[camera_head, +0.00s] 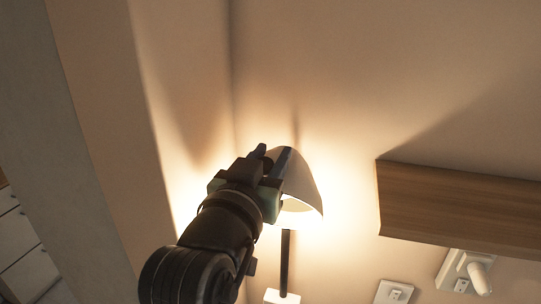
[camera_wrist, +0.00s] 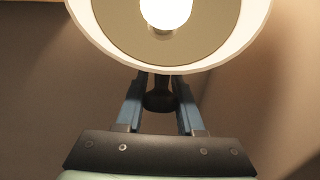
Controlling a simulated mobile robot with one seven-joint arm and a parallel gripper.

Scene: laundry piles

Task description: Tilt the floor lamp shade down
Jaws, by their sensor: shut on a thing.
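The floor lamp is lit and stands in the corner. Its pale shade (camera_head: 302,187) opens downward in the head view, above a dark pole (camera_head: 285,256). In the wrist view, the shade (camera_wrist: 228,44) fills the top, with its open rim and glowing bulb (camera_wrist: 166,10) facing the camera. My gripper (camera_head: 272,158) is at the upper left of the shade in the head view. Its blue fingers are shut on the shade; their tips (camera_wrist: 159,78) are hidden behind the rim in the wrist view. A dark lamp part (camera_wrist: 158,98) shows between the fingers.
A wooden board (camera_head: 455,213) juts from the wall at right. Below it are a wall switch plate (camera_head: 395,292) and a white fitting (camera_head: 466,272). Walls close in behind and left of the lamp. The wall area above the lamp is clear.

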